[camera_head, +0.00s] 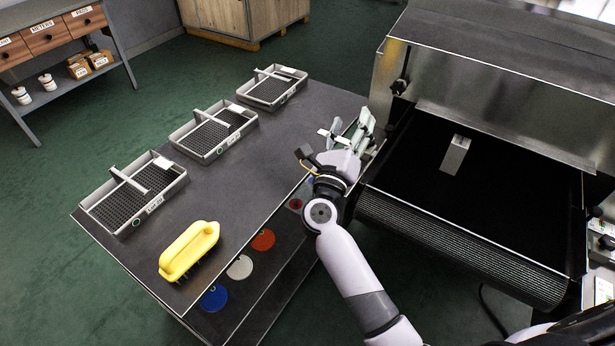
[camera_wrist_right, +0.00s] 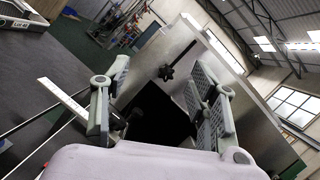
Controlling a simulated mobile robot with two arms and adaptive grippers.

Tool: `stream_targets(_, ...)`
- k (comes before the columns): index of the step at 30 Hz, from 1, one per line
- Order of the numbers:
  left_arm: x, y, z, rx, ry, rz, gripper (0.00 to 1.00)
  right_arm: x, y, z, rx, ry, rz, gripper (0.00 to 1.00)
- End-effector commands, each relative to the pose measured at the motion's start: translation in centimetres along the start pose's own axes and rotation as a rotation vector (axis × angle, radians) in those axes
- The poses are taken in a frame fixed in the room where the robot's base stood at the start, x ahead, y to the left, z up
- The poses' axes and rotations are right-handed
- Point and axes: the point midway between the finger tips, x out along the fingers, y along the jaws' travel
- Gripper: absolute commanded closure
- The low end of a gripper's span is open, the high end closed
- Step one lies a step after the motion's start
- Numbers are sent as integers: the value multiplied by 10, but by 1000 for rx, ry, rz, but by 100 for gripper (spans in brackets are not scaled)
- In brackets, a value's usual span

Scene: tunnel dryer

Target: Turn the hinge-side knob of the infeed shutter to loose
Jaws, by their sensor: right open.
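The metal infeed shutter (camera_head: 490,110) hangs across the dryer's mouth in the head view. A black knob (camera_head: 399,87) sits at its left end. In the right wrist view, a black star-shaped knob (camera_wrist_right: 166,72) sits at the lower end of a slot in a metal panel (camera_wrist_right: 180,45). I cannot tell from the pictures which side is hinged. My right gripper (camera_head: 348,127) is open and empty, left of the dryer mouth and apart from the knob. In the right wrist view its fingers (camera_wrist_right: 162,76) stand on either side of the knob, which appears farther off. My left gripper is not in view.
Coloured discs (camera_head: 240,267) lie on a lower shelf.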

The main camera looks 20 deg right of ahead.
Motion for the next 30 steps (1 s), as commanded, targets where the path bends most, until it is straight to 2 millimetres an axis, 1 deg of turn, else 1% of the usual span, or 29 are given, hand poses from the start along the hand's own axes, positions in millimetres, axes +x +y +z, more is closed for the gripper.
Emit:
stream_targets(1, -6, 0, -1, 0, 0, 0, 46, -5, 8, 1, -99, -48, 38, 46)
stream_targets(3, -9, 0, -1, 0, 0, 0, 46, -10, 19, 1, -196, -98, 73, 46)
stream_targets(8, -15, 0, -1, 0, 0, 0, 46, -27, 46, -4, -415, -206, 162, 46)
stream_targets(12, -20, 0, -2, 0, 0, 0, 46, -43, 68, -13, -577, -286, 234, 46)
stream_targets(21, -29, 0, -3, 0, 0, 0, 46, -76, 105, -39, -837, -413, 368, 46)
stream_targets(25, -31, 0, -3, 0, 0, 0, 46, -88, 116, -49, -916, -454, 412, 46)
stream_targets(30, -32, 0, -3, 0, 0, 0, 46, -97, 124, -57, -970, -483, 444, 46)
